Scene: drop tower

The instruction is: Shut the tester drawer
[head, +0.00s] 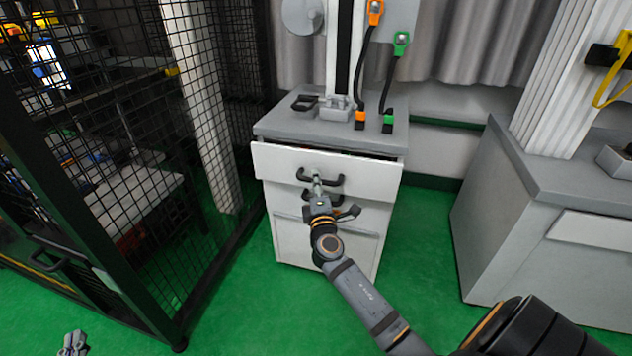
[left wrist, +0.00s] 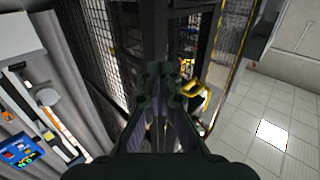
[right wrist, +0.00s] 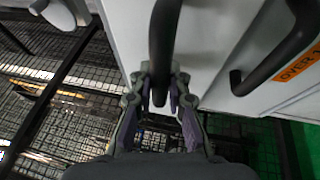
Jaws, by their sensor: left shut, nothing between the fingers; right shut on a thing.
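The tester cabinet has a white top drawer (head: 290,166) that stands a little open, with a dark gap showing under the grey top. Its black handle (head: 334,181) is at the middle of the drawer front. My right gripper (head: 318,182) is at this handle. In the right wrist view the fingers (right wrist: 160,88) are shut on the black handle bar (right wrist: 162,45). My left gripper (head: 74,342) shows at the bottom left of the head view, away from the cabinet. In the left wrist view its fingers (left wrist: 160,75) are together and empty.
A black mesh cage (head: 120,130) stands left of the cabinet. A grey-topped bench (head: 540,175) stands on the right. Green floor (head: 425,225) is free between cabinet and bench. A lower handle (right wrist: 270,70) sits beside an orange label.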

